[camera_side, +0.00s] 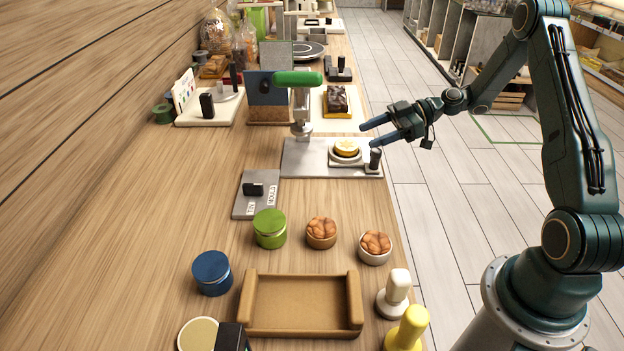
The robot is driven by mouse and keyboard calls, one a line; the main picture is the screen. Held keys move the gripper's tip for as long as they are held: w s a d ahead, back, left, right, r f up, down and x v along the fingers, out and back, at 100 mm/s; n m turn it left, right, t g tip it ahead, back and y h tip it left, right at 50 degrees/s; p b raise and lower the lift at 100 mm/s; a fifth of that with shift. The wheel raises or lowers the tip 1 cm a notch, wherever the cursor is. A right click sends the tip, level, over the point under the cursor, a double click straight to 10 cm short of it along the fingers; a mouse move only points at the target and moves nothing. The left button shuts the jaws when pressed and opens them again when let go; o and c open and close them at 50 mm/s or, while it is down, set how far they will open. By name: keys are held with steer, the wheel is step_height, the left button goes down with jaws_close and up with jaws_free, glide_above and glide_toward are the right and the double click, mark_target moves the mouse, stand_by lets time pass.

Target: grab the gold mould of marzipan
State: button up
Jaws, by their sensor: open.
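A small round mould with a golden-yellow top (346,148), which looks like the gold mould of marzipan, sits on the grey metal base plate (310,158) of a press with a green handle (297,79). It seems to rest in a pale holder with an upright black grip (375,159) at its right. My gripper (368,135) is open, with its two dark blue fingers pointing left. It appears above and to the right of the mould in the picture, and empty. I cannot tell its exact height over the plate.
In front are a green tin (269,229), bowls of nuts (321,233), a blue tin (212,273) and a brown tray (302,304). A chocolate block (337,98) stands behind.

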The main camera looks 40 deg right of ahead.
mark_target(345, 144)
steer(key=shift+x, duration=2.65)
steer(key=shift+s, duration=0.1)
steer(key=c, duration=0.7)
steer(key=shift+o, duration=0.2)
steer(key=shift+r, duration=0.15)
step_height(345, 144, up, 20)
